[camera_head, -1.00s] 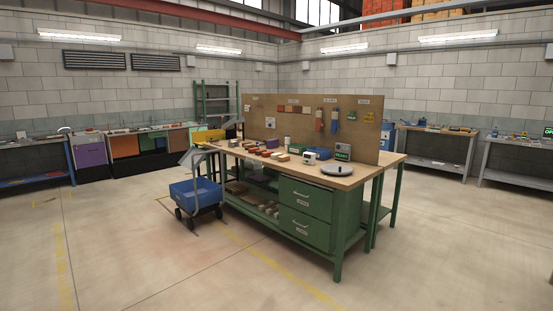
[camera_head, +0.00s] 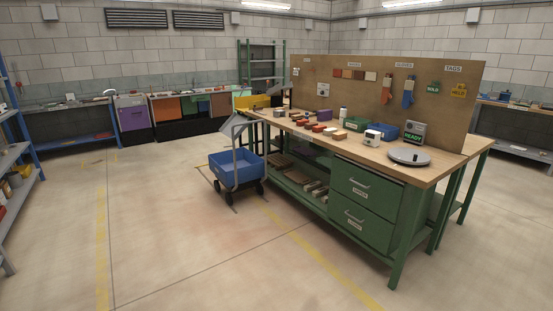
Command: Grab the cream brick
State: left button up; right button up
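Several small bricks lie in a loose group on the wooden top of the green workbench (camera_head: 440,172). Red and orange ones (camera_head: 318,128) are at the middle. A tan or cream-looking brick (camera_head: 340,135) lies at the near edge, right of them. Several pale blocks (camera_head: 318,191) also lie on the bench's lower shelf. They are too small to tell which is the cream brick. Neither of my grippers shows in the head view.
A blue cart (camera_head: 236,166) stands at the bench's left end. A white device (camera_head: 373,136), a round grey plate (camera_head: 409,157) and a READY display (camera_head: 413,132) are on the bench. Blue shelving (camera_head: 22,140) is at the left edge. The floor in front is clear.

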aim_at(327, 132)
jog(key=z, duration=0.15)
jog(key=i, duration=2.85)
jog(key=z, duration=0.8)
jog(key=i, duration=1.5)
jog(key=z, duration=0.35)
